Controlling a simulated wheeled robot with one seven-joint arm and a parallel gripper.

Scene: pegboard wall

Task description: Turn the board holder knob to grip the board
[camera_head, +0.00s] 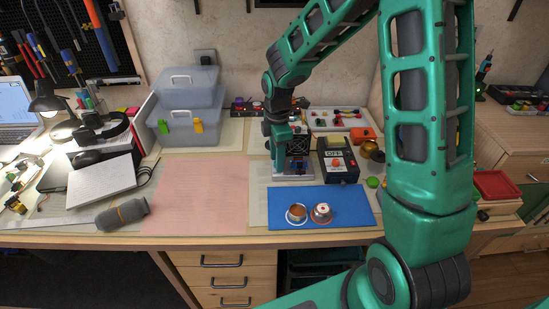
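My arm reaches over the bench from the right, and my gripper (279,152) points down near the back middle of the bench. It is beside a small dark and silver device (299,172), which may be the board holder. My gripper hides part of this device. I cannot make out the knob or a board on it. The fingertips are too small and covered to tell whether they are open or shut, or whether they touch the device.
In front is a blue mat (345,214) with two small round items. A mostly bare pink mat (192,195) lies left. A grey toolbox (185,130) stands behind. The right side is cluttered.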

